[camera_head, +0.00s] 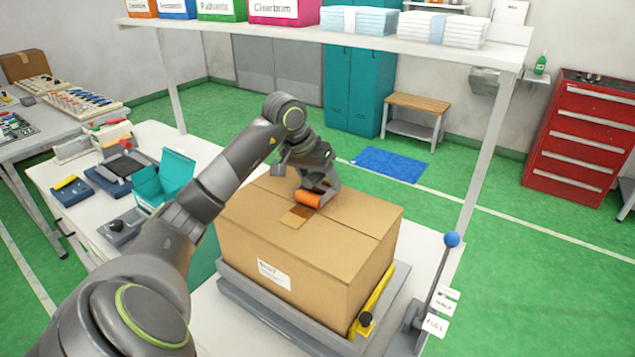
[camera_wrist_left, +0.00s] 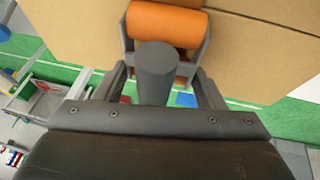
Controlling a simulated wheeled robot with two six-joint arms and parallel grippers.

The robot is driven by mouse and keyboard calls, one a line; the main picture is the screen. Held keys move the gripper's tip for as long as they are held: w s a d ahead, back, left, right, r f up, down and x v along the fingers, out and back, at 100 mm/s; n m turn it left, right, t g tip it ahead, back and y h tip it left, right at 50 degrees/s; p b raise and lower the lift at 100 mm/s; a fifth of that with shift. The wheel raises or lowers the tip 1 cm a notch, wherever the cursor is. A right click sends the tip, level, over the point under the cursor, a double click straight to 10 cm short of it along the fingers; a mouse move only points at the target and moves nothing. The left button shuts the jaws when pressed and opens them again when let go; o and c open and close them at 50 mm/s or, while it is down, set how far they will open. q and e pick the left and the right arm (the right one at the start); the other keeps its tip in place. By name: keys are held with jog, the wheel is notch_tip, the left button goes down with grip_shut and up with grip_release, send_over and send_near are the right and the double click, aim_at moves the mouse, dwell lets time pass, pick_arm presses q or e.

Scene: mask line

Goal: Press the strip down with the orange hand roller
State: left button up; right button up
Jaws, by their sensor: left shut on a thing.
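A closed cardboard box (camera_head: 300,265) with a white label stands in a grey tray (camera_head: 260,312). A short brown strip (camera_head: 297,215) lies on its top at the near end of the seam. My left gripper (camera_head: 322,185) is above the box top, shut on the handle of the orange hand roller (camera_head: 309,198). The roller lies just beyond the strip's far end, at or very close to the box top; exact contact cannot be told. In the left wrist view the dark handle (camera_wrist_left: 155,72) sits between the fingers, with the orange roller (camera_wrist_left: 165,25) beyond it. My right gripper is not in view.
A lever with a blue knob (camera_head: 452,240) rises right of the box, and a yellow clamp (camera_head: 370,303) sits at the tray's right side. A teal open container (camera_head: 165,180) stands left on the white table. A shelf (camera_head: 330,38) spans above.

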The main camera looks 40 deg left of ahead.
aim_at(307, 188)
pick_arm(q)
jog(key=shift+s, duration=0.1)
jog(key=shift+s+f, duration=0.1)
jog(key=shift+s, duration=0.25)
jog(key=shift+s+d+b, duration=0.2)
jog(key=shift+s+b, duration=0.8)
jog(key=shift+s, duration=0.7)
jog(key=shift+s, duration=0.1)
